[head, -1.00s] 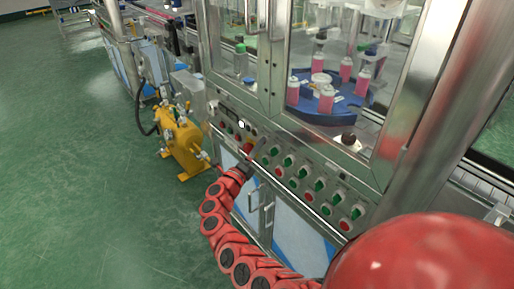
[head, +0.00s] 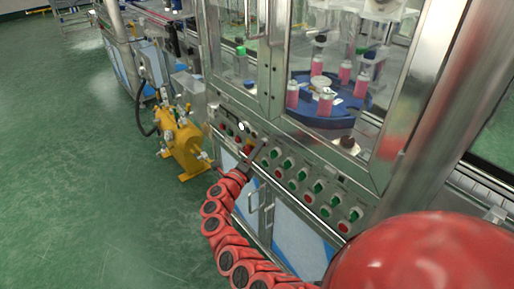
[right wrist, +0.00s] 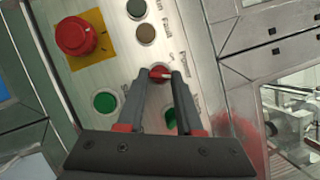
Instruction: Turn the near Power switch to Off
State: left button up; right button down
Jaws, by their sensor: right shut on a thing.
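The Power switch (right wrist: 160,72) is a small red knob with a pale pointer mark, on the metal control panel (right wrist: 120,75). A label reading "Power" shows beside it in the right wrist view. My right gripper (right wrist: 159,76) is shut on this knob, with one dark finger on each side. The fingers hide part of the knob, so its exact setting is hard to read. In the head view my right gripper (head: 257,149) reaches the upper left part of the panel, and the knob is too small to make out there. My left gripper is not in view.
A red emergency stop button (right wrist: 75,36) on a yellow plate sits left of the knob, with green buttons (right wrist: 105,103) nearby. Several switches line the panel to the right. A yellow machine (head: 184,143) stands on the floor at left. Glass doors rise above the panel.

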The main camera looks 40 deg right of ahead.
jog(key=n+y+p, duration=0.1)
jog(key=n+p, duration=0.2)
jog(key=p, duration=0.1)
jog(key=n+g+y+p, duration=0.1)
jog(key=n+p, duration=0.2)
jog(key=p, duration=0.1)
jog(key=r+n+g+y+p, duration=0.1)
jog(key=n+p, duration=0.2)
jog(key=p, duration=0.1)
jog(key=shift+n+y, duration=0.3)
jog(key=shift+n, duration=0.1)
jog(key=shift+f, duration=0.1)
jog(key=c, duration=0.6)
grip_release()
jog(key=shift+o, duration=0.2)
jog(key=shift+a, duration=0.15)
